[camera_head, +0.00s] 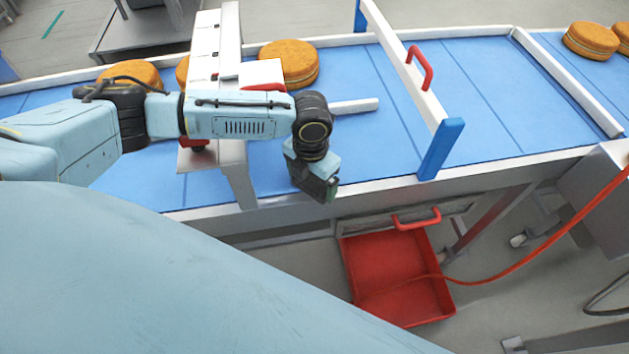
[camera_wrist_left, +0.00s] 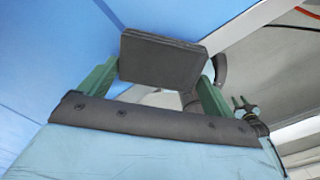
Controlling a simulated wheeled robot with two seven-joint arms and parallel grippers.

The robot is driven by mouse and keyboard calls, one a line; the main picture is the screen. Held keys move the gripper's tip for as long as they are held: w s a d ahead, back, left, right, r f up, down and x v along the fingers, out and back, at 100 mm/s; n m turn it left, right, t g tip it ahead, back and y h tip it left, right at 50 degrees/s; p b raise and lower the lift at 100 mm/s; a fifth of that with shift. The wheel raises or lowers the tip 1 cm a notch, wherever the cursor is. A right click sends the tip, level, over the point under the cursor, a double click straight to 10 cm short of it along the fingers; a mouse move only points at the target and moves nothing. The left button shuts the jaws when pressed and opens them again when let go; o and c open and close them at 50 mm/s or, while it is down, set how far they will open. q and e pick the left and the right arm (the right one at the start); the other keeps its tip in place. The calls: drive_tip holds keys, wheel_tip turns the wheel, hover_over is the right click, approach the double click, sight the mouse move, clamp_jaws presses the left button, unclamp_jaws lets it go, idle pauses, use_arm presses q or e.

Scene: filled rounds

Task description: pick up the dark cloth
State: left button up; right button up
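The dark cloth (camera_wrist_left: 160,62) shows in the left wrist view as a flat, dark grey folded slab between the two green fingers of my left gripper (camera_wrist_left: 163,75). Both fingers seem to touch its side edges. In the head view my left gripper (camera_head: 318,187) hangs at the near edge of the blue conveyor, pointing down, with something dark at its fingertips; the cloth is hard to separate from the gripper there. A small pair of green prongs (camera_wrist_left: 242,105) at the right of the left wrist view may be my right gripper; its opening is unclear. The head view does not show it.
A blue conveyor (camera_head: 465,90) with low rails runs across, carrying several round orange-brown cakes (camera_head: 290,62). A white gate (camera_head: 405,65) with a red handle spans it. A red tray (camera_head: 395,275) sits below the front edge. A red cable (camera_head: 540,250) hangs at the right.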

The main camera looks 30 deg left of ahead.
use_arm(q)
drive_tip(key=c, duration=0.6)
wheel_tip(320, 180, up, 28)
drive_tip(key=shift+p, duration=0.35)
